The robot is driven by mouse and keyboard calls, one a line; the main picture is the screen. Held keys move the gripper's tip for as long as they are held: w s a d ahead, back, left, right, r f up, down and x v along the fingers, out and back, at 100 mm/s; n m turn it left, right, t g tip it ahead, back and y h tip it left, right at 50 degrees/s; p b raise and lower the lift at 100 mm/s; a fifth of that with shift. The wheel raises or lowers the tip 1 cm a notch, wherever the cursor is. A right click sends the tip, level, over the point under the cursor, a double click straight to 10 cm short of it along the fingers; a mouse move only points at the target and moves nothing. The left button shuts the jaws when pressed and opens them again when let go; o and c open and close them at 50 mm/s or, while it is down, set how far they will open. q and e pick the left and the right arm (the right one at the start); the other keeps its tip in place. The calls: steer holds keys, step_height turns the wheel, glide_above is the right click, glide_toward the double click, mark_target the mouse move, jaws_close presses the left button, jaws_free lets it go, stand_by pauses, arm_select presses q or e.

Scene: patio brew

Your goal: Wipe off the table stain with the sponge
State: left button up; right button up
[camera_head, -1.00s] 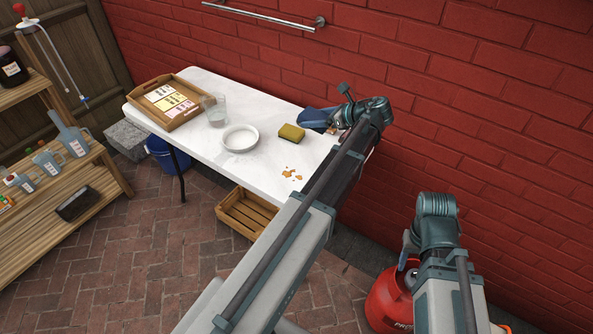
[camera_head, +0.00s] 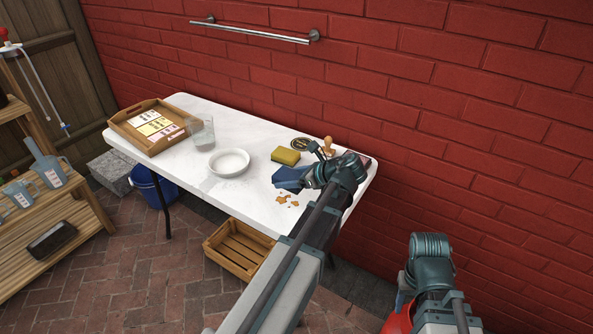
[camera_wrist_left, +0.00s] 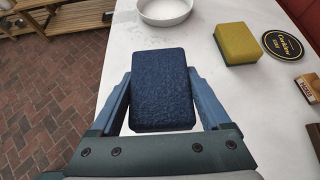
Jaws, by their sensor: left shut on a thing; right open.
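My left gripper (camera_head: 300,179) is shut on a dark blue, rough-textured block (camera_head: 288,177), which looks like a sponge. In the left wrist view the block (camera_wrist_left: 163,88) sits between both fingers. The orange-brown stain (camera_head: 283,201), in several patches, is on the white table (camera_head: 190,185), just in front of the block in the head view. Whether the block touches the table is unclear. The stain does not show in the left wrist view. A yellow-green sponge (camera_head: 285,156) lies behind the block. My right gripper (camera_head: 404,290) is open, low at the right off the table, its fingers mostly hidden.
A white bowl (camera_head: 229,162), a glass (camera_head: 201,132) and a wooden tray (camera_head: 126,134) with cards stand to the left. A round black coaster (camera_head: 301,143) and a wooden stamp (camera_head: 328,147) are near the wall. The table between bowl and stain is clear.

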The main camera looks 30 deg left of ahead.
mark_target(289, 200)
arm_select(q)
steer(key=shift+s+a+f, duration=0.15)
steer(key=shift+s+f, duration=0.1)
steer(key=shift+f, duration=0.3)
arm_select(e)
steer(key=shift+w+a+f, duration=0.1)
steer(key=shift+f, duration=0.35)
steer(key=shift+f, duration=0.1)
arm_select(q)
step_height(289, 200, down, 6)
steer(key=b, duration=0.6)
steer(key=shift+r, duration=0.15)
arm_select(e)
step_height(289, 200, down, 6)
steer(key=shift+r, duration=0.2)
arm_select(q)
steer(key=o, duration=1)
steer(key=shift+r+p, duration=0.3)
steer(key=shift+p, duration=0.05)
arm_select(e)
steer(key=shift+r, duration=0.3)
arm_select(q)
steer(key=shift+r, duration=0.25)
arm_select(e)
steer(key=shift+r, duration=0.2)
